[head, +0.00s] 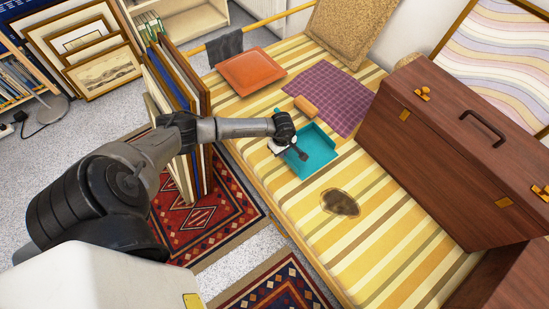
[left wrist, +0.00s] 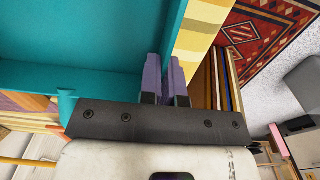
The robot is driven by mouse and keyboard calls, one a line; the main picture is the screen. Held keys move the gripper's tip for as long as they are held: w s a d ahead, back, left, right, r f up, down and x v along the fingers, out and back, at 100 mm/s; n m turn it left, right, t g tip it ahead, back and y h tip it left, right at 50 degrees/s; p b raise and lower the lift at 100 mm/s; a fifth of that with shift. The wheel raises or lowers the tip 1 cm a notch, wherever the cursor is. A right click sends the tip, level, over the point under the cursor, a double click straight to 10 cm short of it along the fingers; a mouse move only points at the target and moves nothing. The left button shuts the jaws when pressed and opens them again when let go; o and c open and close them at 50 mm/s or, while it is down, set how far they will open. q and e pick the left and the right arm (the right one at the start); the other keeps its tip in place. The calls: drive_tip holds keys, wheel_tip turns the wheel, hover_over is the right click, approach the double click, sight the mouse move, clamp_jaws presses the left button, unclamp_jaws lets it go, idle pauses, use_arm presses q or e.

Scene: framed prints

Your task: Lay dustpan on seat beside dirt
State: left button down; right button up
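A teal dustpan (head: 318,146) is over the yellow striped seat (head: 398,236), up and left of a dark brown dirt patch (head: 339,202). I cannot tell whether it touches the seat. My left gripper (head: 303,154) is at the near left side of the dustpan. In the left wrist view, the fingers of the left gripper (left wrist: 165,80) are close together with the side wall of the dustpan (left wrist: 90,40) between them. The dirt does not show in the left wrist view. My right gripper is in neither view.
A large brown wooden case (head: 440,140) stands along the seat's right side. A purple checked cloth (head: 328,97), a small tan block (head: 306,106) and an orange cushion (head: 250,70) lie beyond the dustpan. Upright framed panels (head: 185,85) stand left. Striped seat around the dirt is clear.

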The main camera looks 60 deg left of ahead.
sight(273, 161)
use_arm(q)
drive_tip(key=s+a+f, duration=0.1)
drive_tip(key=s+a+f+b, duration=0.1)
drive_tip(key=a, duration=0.1)
drive_tip(key=shift+f, duration=0.15)
wheel_tip(273, 161, down, 4)
drive_tip(key=shift+r+b, duration=0.2)
drive_tip(key=shift+b, duration=0.95)
drive_tip(key=shift+f, duration=0.25)
drive_tip(key=shift+s+d+r, duration=0.1)
drive_tip(key=shift+f, duration=0.25)
drive_tip(key=c, duration=1.3)
unclamp_jaws()
drive_tip(key=shift+c, duration=0.2)
drive_tip(key=shift+r, duration=0.1)
